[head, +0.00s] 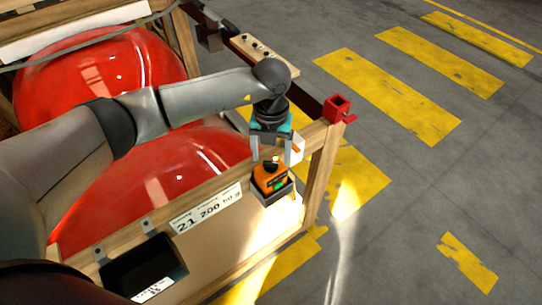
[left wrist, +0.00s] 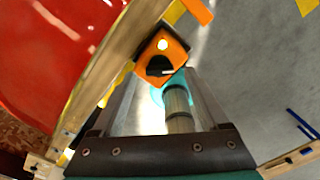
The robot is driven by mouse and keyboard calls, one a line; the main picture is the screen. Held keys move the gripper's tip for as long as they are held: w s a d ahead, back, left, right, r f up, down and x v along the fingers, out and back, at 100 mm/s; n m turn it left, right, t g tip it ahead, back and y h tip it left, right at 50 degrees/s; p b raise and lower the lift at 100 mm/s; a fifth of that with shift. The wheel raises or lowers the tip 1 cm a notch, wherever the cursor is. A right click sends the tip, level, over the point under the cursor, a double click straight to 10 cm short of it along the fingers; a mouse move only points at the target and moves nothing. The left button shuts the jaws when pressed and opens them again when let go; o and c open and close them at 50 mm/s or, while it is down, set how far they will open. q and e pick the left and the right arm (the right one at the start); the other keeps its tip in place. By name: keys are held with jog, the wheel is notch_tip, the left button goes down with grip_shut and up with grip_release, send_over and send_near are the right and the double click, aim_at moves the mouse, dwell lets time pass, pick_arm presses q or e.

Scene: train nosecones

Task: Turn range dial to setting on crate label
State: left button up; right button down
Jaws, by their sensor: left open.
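An orange device (head: 268,183) with a black range dial (head: 270,167) and a green patch sits in a dark holder at the crate's front right corner. The crate label (head: 206,208) is a white strip on the front panel, with large figures that seem to read 21 200 60. My left gripper (head: 270,158) is open and points down just above the device. In the left wrist view the device (left wrist: 176,50) and its dial (left wrist: 159,66) lie beyond the open fingers, with the dial between their tips. I cannot read the dial's setting. My right gripper is not in view.
The wooden crate (head: 316,172) holds large red nosecones (head: 100,75). A red corner piece (head: 338,108) stands on the right post, and a panel with knobs (head: 262,55) is behind. A black bin (head: 143,268) hangs in front. Floor at right is clear.

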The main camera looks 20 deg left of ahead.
aim_at(271, 162)
pick_arm(q)
notch_tip(271, 162, up, 14)
jog(key=shift+f, duration=0.2)
dwell(0.4)
